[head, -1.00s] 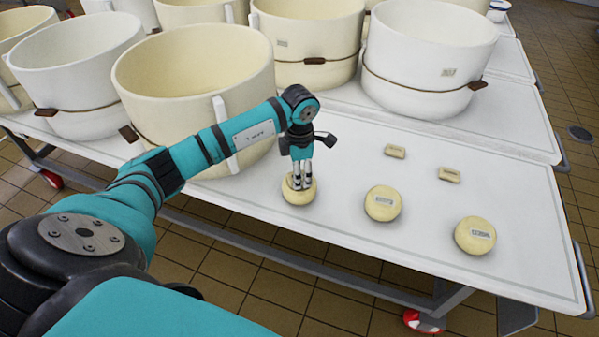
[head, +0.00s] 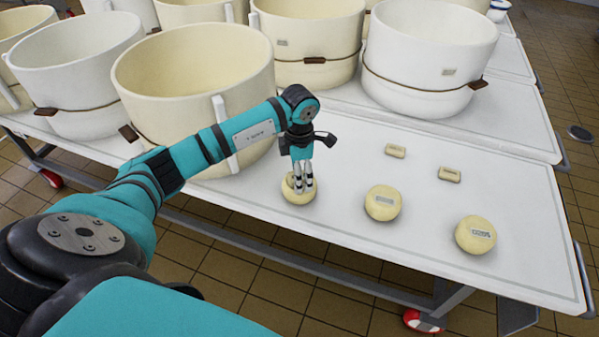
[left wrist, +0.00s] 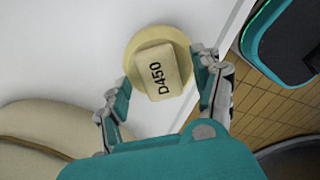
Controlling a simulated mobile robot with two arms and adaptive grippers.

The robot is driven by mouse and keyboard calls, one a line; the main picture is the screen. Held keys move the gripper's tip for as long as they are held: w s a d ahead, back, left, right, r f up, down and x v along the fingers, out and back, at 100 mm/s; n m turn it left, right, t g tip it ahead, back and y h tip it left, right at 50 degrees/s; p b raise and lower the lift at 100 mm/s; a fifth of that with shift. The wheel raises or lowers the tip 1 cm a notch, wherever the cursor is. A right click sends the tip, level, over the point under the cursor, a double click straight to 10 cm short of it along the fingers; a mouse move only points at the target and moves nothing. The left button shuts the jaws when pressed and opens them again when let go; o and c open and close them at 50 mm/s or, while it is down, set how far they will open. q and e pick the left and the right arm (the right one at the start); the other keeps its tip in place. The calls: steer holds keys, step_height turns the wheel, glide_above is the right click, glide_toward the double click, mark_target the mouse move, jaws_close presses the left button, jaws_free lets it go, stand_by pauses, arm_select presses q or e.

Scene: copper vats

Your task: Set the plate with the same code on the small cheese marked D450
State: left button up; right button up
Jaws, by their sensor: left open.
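A small round pale yellow cheese (head: 299,197) stands near the table's front edge. In the left wrist view the same cheese (left wrist: 133,50) bears a plate (left wrist: 160,78) reading D450, lying on its top. My left gripper (head: 305,186) points down at this cheese, open; in the left wrist view its fingers (left wrist: 165,84) stand either side of the plate. Two more small cheeses, the middle one (head: 382,203) and the right one (head: 475,235), have marks on top too small to read. Two loose plates (head: 396,151) (head: 449,174) lie behind them, codes unreadable.
Large cream and white vats stand behind, the nearest cream vat (head: 196,100) close beside my left arm and a white vat (head: 428,60) at the back right. The white table (head: 520,215) has free room around the cheeses and plates.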

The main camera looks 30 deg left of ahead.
arm_select(q)
step_height(320, 180, up, 12)
stand_by(0.4)
